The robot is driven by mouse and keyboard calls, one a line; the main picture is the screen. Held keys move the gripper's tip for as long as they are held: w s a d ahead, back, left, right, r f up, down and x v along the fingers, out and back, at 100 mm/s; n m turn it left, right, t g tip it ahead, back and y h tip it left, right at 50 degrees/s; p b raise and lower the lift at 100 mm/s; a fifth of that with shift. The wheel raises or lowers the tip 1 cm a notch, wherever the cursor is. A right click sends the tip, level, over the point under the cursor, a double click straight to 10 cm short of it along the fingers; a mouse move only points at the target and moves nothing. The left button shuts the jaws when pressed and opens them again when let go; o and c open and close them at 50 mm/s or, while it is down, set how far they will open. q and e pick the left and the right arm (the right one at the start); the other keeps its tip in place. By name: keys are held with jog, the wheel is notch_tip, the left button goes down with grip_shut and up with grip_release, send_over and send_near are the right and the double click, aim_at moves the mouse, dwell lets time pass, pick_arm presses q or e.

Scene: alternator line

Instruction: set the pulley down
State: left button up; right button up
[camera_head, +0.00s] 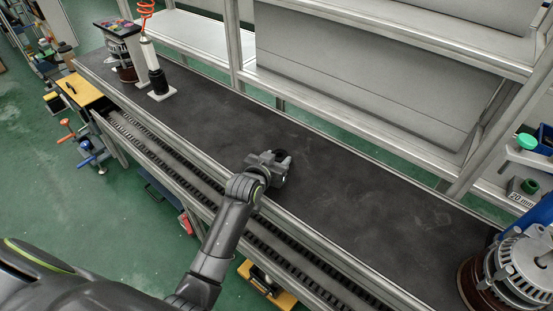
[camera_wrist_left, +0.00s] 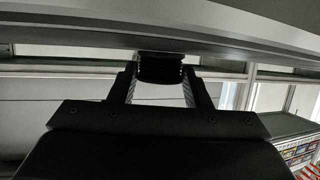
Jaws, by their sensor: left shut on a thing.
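The pulley (camera_wrist_left: 160,68) is a small dark ribbed cylinder between the two fingers of my left gripper (camera_wrist_left: 160,78) in the left wrist view. The fingers are shut on its two sides. In the head view my left gripper (camera_head: 282,162) is over the middle of the dark bench top (camera_head: 345,190), and the pulley (camera_head: 283,155) shows as a small dark shape at its tip. I cannot tell whether the pulley touches the bench top. My right gripper is not in view.
An alternator (camera_head: 518,268) stands at the bench's right end. A metal shelf frame (camera_head: 233,45) runs behind. The bench around my left gripper is clear.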

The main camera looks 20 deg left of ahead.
pick_arm(q)
jog(key=o, duration=0.7)
jog(key=shift+f, duration=0.1)
jog(key=o, duration=0.4)
jog(key=shift+o, duration=0.2)
